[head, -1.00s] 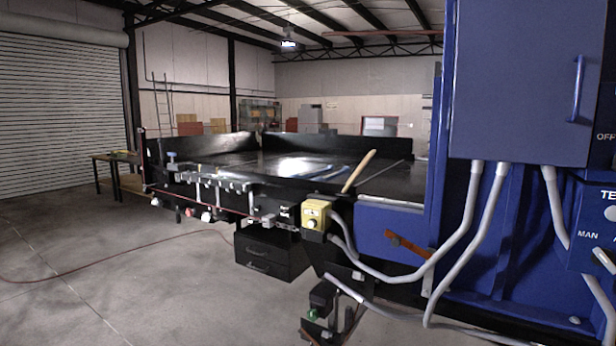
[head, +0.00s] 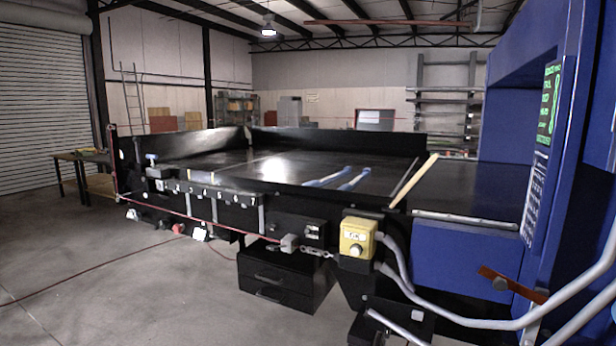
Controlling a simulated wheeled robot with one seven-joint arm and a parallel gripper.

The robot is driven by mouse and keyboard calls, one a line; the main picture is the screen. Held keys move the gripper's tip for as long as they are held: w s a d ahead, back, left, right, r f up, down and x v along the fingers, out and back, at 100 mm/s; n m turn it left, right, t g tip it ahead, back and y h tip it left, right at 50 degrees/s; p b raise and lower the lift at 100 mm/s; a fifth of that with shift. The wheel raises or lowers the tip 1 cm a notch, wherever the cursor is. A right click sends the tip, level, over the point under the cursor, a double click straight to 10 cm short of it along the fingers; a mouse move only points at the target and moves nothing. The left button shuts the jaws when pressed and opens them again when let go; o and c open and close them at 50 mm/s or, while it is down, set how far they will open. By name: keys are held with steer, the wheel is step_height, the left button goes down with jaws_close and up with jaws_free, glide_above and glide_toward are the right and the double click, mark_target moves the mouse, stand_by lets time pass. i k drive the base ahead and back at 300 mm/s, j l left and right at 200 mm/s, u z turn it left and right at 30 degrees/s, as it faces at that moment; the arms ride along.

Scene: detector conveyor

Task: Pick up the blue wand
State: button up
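Two slim blue-and-pale wands lie close together on the black conveyor bed (head: 250,172) in the head view. The left wand (head: 325,178) and the right wand (head: 354,180) both slant up to the right, near the front rim of the bed. I cannot tell which of them the task means. My gripper is not in view, so its distance from the wands does not show.
A yellow control box (head: 357,238) and grey cables stick out from the conveyor's front. A blue cabinet (head: 580,150) stands at the right. A wooden strip (head: 413,181) leans at the bed's edge. A black drawer unit (head: 285,272) sits below.

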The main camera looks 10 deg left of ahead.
mark_target(346, 171)
steer(key=i+j, duration=0.25)
steer(key=j, duration=0.15)
steer(key=i+j, duration=0.25)
steer(key=j, duration=0.2)
steer(key=i+j, duration=0.25)
steer(key=j, duration=0.15)
steer(key=i+j, duration=0.3)
steer(key=j, duration=0.15)
steer(key=i+j, duration=0.25)
steer(key=j, duration=0.15)
steer(key=i+j+z, duration=0.1)
steer(key=i+j, duration=0.9)
